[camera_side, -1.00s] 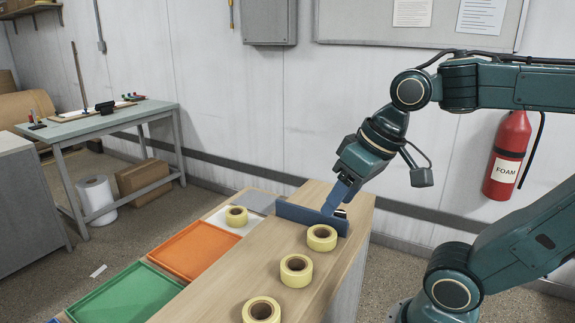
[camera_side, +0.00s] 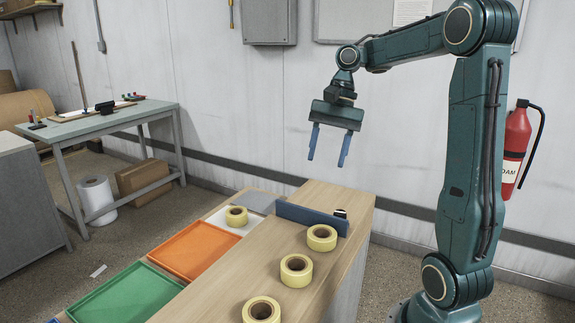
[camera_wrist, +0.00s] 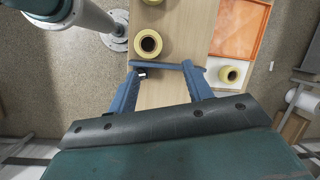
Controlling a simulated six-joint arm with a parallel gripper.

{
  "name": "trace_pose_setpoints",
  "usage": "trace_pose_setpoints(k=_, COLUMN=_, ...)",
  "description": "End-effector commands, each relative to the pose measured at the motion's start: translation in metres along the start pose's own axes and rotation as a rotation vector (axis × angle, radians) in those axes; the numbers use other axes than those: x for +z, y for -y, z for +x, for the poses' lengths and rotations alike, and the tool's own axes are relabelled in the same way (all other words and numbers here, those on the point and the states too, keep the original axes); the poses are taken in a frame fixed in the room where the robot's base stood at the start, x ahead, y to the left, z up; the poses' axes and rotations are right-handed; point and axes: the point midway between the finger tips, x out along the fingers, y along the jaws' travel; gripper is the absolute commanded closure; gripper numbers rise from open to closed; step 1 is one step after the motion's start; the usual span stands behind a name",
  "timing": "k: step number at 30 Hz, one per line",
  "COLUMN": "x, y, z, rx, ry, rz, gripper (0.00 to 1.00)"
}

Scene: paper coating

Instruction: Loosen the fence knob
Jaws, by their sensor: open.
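The blue fence (camera_side: 305,215) stands upright across the far end of the wooden bench top (camera_side: 265,250). The small dark fence knob (camera_side: 340,213), with a pale part, sits at the fence's right end in the side view. In the wrist view the knob (camera_wrist: 141,75) shows close to the left finger, below the fence (camera_wrist: 165,66). My gripper (camera_side: 327,162) hangs well above the fence, fingers pointing down, open and empty. Its two blue fingers (camera_wrist: 160,72) are wide apart in the wrist view. The knob's exact shape is too small to tell.
Several yellow tape rolls (camera_side: 296,270) stand on the bench in front of the fence, and another (camera_side: 236,216) is on the white tray. An orange tray (camera_side: 194,250) and a green tray (camera_side: 125,298) lie along the left. The air around my gripper is clear.

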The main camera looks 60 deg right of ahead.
Motion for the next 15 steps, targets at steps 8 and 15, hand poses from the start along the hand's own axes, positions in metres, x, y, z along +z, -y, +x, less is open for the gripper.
trace_pose_setpoints(k=8, x=-0.065, y=-0.043, z=-0.005, rx=0.038, ry=0.068, rz=0.259, gripper=0.50)
trace_pose_setpoints(k=15, x=-0.084, y=-0.061, z=-0.006, rx=0.053, ry=0.084, rz=0.342, gripper=0.50)
